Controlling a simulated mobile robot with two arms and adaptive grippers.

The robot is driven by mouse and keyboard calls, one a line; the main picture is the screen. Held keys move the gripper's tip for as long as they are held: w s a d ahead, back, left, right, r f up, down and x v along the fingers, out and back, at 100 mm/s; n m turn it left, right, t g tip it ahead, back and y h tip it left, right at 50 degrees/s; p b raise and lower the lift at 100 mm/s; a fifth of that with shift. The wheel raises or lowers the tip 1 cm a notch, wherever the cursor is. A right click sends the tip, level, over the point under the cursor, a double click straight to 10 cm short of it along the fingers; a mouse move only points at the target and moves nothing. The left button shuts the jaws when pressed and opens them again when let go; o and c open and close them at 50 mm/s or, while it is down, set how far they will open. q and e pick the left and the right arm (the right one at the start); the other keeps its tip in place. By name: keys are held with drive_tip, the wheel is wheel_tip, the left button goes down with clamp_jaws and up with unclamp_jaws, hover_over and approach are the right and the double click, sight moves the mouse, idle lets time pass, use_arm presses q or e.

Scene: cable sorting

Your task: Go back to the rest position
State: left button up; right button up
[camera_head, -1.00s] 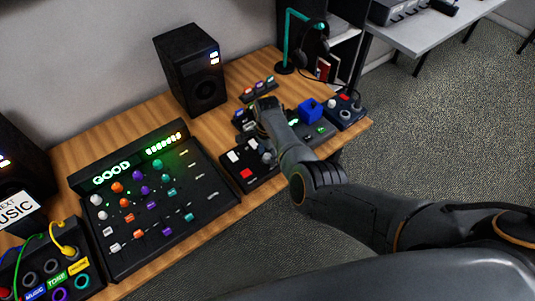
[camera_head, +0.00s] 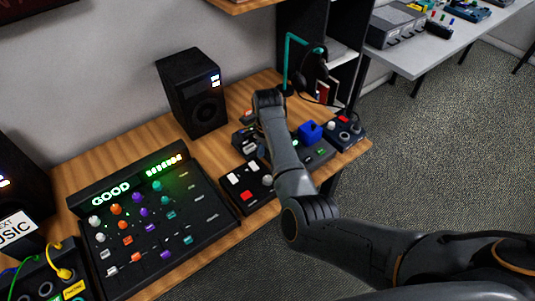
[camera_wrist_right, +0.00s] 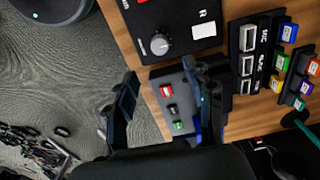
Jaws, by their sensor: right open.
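My right arm reaches from the lower right over the wooden desk in the head view. Its wrist is raised above the small control boxes, and its fingers are hidden there. In the right wrist view my right gripper (camera_wrist_right: 165,98) is open with nothing between its fingers. Beyond the fingers is a dark box with red, black and green buttons (camera_wrist_right: 174,108). My left gripper is in neither view.
A mixing board (camera_head: 160,235) and a black speaker (camera_head: 193,92) stand on the desk (camera_head: 100,160). A headphone stand (camera_head: 288,62) is behind the arm. A slotted strip (camera_wrist_right: 247,63) lies near several coloured plugs. Open floor (camera_head: 440,150) lies to the right.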

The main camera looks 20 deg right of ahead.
drive_tip(key=shift+r, duration=0.8)
